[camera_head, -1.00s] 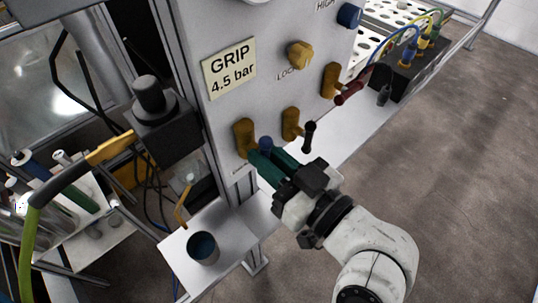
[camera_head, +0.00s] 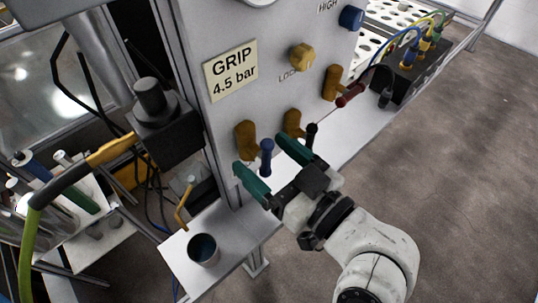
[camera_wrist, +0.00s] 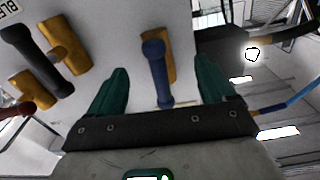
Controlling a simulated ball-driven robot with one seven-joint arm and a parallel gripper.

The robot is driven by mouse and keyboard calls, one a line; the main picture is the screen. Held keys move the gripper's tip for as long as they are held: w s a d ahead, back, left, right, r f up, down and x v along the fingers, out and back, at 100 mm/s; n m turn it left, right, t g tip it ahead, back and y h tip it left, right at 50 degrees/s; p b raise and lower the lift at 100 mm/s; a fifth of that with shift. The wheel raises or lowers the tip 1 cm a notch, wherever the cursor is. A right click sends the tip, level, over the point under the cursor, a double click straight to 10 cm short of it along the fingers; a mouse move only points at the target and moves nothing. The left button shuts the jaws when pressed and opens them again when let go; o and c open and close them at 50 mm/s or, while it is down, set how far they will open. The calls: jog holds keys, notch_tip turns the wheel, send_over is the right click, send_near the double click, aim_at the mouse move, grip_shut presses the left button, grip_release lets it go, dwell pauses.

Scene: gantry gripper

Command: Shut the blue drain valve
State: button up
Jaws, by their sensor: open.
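The blue drain valve has a brass body (camera_head: 246,140) on the lower left of the white panel and a blue lever (camera_head: 266,158) that sticks out from it. In the wrist view the blue lever (camera_wrist: 156,72) stands between my two green fingers, over its brass body. My gripper (camera_head: 271,158) is open, one finger on each side of the lever. I see gaps between the lever and both fingers in the wrist view. The lower tip of the lever comes near the gripper's dark palm; I cannot tell whether it touches.
A black-lever valve (camera_head: 311,132) sits close beside my right finger, and a red-lever valve (camera_head: 347,98) lies further right. A dark cup (camera_head: 203,249) stands on the white shelf below. The floor at right is clear.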

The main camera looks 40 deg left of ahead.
jog(key=shift+o, duration=0.6)
jog(key=shift+d, duration=0.3)
jog(key=d+b, duration=0.3)
jog(key=d, duration=0.7)
jog(key=shift+s, duration=0.4)
jog(key=shift+d, duration=0.1)
